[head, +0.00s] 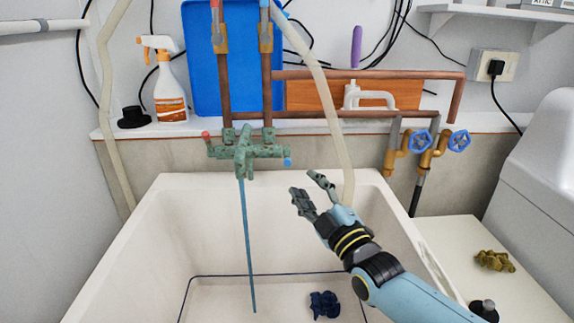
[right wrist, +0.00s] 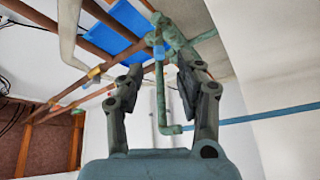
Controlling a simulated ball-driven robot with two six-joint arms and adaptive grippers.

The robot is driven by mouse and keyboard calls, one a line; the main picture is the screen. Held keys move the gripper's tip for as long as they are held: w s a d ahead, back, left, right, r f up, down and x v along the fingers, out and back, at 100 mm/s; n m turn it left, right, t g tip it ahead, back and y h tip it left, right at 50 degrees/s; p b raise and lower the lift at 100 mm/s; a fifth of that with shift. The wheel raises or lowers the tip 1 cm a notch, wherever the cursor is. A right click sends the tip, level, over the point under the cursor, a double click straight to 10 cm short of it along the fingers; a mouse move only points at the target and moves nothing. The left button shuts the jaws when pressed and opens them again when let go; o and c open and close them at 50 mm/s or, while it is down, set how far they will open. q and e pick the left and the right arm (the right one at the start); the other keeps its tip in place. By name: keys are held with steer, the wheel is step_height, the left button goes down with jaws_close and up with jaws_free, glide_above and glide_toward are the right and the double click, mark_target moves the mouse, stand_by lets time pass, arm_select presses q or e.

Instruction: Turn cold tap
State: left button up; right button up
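The green, weathered mixer tap (head: 243,152) is on the wall above the white sink (head: 160,220). Its cold tap has a blue end (head: 287,162) on the right; a red end (head: 206,137) is on the left. A blue stream (head: 247,240) runs down from the spout into the sink. My right gripper (head: 306,184) is open and empty, just below and right of the blue end, apart from it. In the right wrist view, the blue end (right wrist: 159,52) shows beyond and between the open fingertips (right wrist: 162,76). My left gripper is not in view.
Copper pipes (head: 380,74) and two blue valve wheels (head: 420,141) are at the right on the wall. A pale hose (head: 325,90) hangs behind my right gripper. A spray bottle (head: 168,90) stands on the ledge. A dark blue object (head: 324,304) lies in the sink.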

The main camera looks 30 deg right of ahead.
mark_target(287, 156)
steer(key=b+x, duration=0.4)
steer(key=x, duration=0.5)
steer(key=shift+f, duration=0.1)
steer(key=shift+w+r+b, duration=0.3)
steer(key=shift+w, duration=0.25)
jaws_close()
